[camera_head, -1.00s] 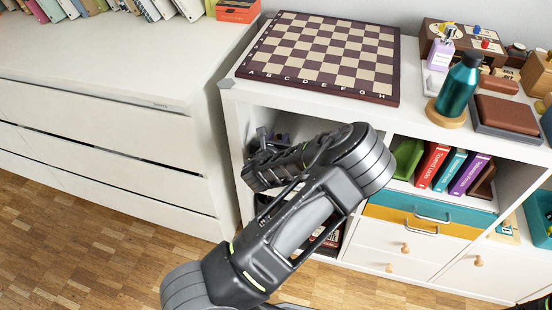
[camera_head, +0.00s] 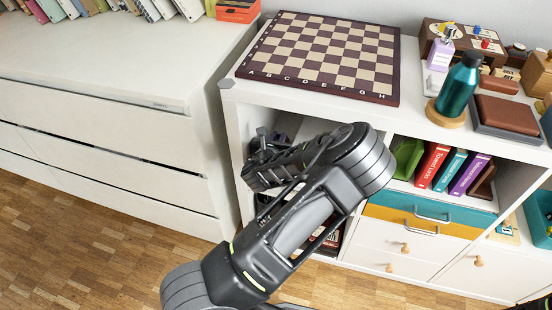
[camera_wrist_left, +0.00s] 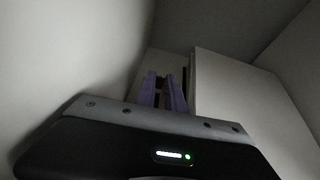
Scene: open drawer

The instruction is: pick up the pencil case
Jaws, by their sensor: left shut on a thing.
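My left gripper (camera_head: 262,142) reaches into the upper left compartment of the white shelf unit, under the chessboard. My own forearm covers much of that opening. In the left wrist view the two purple-tinted fingers (camera_wrist_left: 163,94) stand close together, with a dark strip between them. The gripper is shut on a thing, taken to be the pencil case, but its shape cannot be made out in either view.
The white shelf unit (camera_head: 229,101) carries a chessboard (camera_head: 322,54), a teal bottle (camera_head: 459,88) on a wooden coaster and a brown box (camera_head: 508,113). Books (camera_head: 432,164) stand in the middle compartment. A white dresser (camera_head: 120,75) stands close on the left.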

